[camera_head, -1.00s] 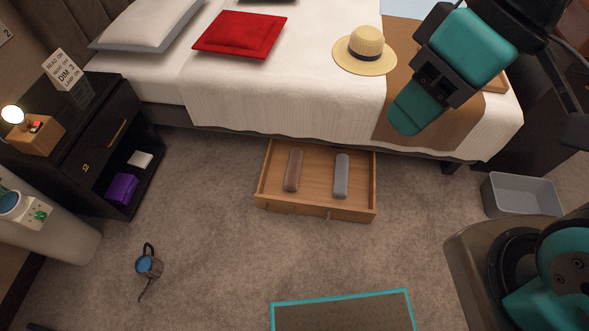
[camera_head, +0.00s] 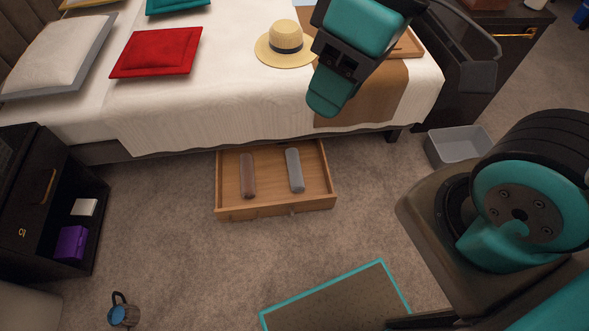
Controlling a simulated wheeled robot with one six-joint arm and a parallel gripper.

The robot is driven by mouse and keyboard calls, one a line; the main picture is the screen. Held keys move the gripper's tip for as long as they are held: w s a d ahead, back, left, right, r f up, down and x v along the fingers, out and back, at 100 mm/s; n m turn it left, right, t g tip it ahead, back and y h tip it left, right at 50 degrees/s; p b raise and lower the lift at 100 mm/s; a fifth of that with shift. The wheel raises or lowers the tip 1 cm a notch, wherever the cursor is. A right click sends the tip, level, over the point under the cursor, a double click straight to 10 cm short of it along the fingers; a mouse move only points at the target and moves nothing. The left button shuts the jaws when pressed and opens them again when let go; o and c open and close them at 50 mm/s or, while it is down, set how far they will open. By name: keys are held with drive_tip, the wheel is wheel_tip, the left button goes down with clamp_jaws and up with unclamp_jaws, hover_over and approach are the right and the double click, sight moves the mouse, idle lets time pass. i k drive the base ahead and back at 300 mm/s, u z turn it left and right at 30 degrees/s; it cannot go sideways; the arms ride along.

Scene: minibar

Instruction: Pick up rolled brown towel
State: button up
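The rolled brown towel (camera_head: 248,175) lies lengthwise in the left part of an open wooden drawer (camera_head: 276,208) under the bed. A rolled grey towel (camera_head: 295,170) lies to its right in the same drawer, apart from it. My gripper (camera_head: 325,100) is above and to the right of the drawer in the picture, in front of the bed's edge. It is apart from both towels. Its fingers are seen from one side, so I cannot tell if they are open or shut. No held thing shows.
The bed (camera_head: 190,110) bears a straw hat (camera_head: 286,44) and a red cushion (camera_head: 157,52). A grey bin (camera_head: 459,146) stands right of the drawer. A black nightstand (camera_head: 35,200) stands left. Carpet before the drawer is clear.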

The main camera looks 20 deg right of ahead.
sight(245, 160)
drive_tip(key=k, duration=0.5)
drive_tip(key=u, duration=0.65)
drive_tip(key=i, duration=1.55)
drive_tip(key=z, duration=0.35)
